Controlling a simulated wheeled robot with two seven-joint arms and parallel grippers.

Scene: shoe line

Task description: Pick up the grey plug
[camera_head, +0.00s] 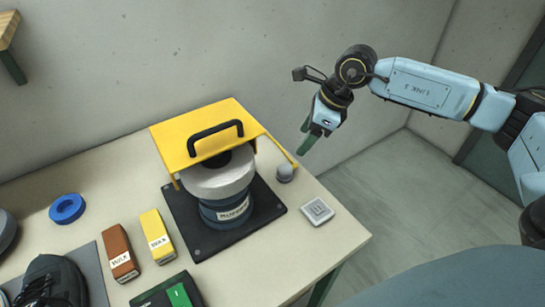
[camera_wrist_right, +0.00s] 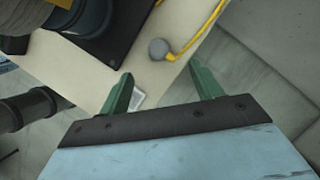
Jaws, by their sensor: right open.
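The grey plug (camera_head: 285,173) is a small rounded piece on the table near its right edge, beside the dark base plate of the machine. In the right wrist view the plug (camera_wrist_right: 158,49) sits at the end of a yellow cord (camera_wrist_right: 200,38). My right gripper (camera_head: 308,136) is open and empty, with green fingers, above and behind the plug near the table's right edge. In the wrist view the plug lies beyond the fingertips (camera_wrist_right: 161,76), between their lines and apart from them. My left gripper is not in view.
A machine with a yellow handled cover (camera_head: 190,128) stands left of the plug. A light grey square plate (camera_head: 318,211) lies in front of it. Brown (camera_head: 119,253) and yellow (camera_head: 157,236) blocks, a blue ring (camera_head: 67,209) and a black shoe (camera_head: 52,284) are further left.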

